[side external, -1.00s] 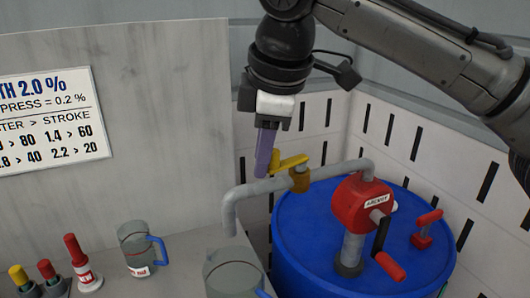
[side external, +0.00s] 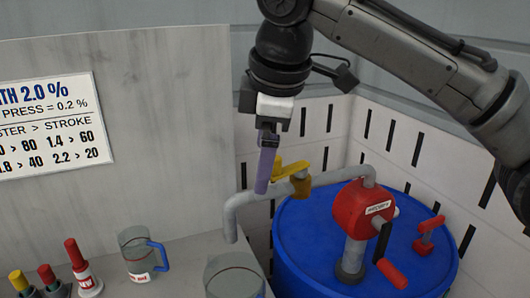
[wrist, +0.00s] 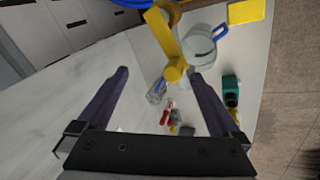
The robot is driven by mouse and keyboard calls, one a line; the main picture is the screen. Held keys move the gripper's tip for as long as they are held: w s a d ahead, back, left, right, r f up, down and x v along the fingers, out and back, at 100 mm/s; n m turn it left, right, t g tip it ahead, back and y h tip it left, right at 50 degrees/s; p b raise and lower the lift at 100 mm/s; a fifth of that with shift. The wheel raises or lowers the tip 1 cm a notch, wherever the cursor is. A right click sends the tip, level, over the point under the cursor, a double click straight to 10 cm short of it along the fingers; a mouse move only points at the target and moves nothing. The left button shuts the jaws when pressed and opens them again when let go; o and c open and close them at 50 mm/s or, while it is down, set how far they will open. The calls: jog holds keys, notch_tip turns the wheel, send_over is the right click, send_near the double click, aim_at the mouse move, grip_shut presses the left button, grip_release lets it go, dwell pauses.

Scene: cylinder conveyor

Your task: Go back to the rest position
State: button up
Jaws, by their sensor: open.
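My gripper (side external: 264,172) hangs from the arm with its purple fingers pointing down, just left of the yellow valve handle (side external: 290,168) on the grey pipe (side external: 250,193). In the wrist view my gripper (wrist: 165,95) has its two fingers spread wide with nothing held between them. The yellow valve handle also shows in the wrist view (wrist: 165,40), ahead of the fingers and between their lines. In the side view I cannot tell the exact gap between finger and handle.
A blue drum (side external: 315,235) carries a red pump (side external: 357,212) with a crank. A clear jug (side external: 234,280) stands below the spout, and a smaller jug with blue handle (side external: 140,252) is to its left. Several red and yellow capped items stand at lower left. A wall sign (side external: 45,125) hangs behind.

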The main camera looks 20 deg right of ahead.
jog(key=shift+a, duration=0.1)
jog(key=shift+a+r, duration=0.2)
jog(key=shift+r, duration=0.05)
jog(key=r+y, duration=0.1)
jog(key=a+r, duration=0.1)
jog(key=r+t+y, duration=0.1)
jog(key=shift+w+a+y, duration=0.3)
jog(key=s+d+f+m, duration=0.1)
jog(key=s+d+m, duration=0.2)
jog(key=d, duration=0.7)
jog(key=s+d+m, duration=0.3)
jog(key=d, duration=0.8)
jog(key=s+d+f+m+h, duration=0.1)
jog(key=s+d+f+m, duration=0.2)
jog(key=s+d+f, duration=0.4)
jog(key=s+d+f+m+h, duration=0.1)
jog(key=s+d+f+m, duration=0.3)
jog(key=s+d+f, duration=0.3)
jog(key=s+f, duration=0.4)
jog(key=s, duration=0.2)
jog(key=shift+s+d+f+m+h, duration=0.2)
jog(key=shift+s+f+m+h, duration=0.05)
jog(key=shift+f+m+h, duration=0.1)
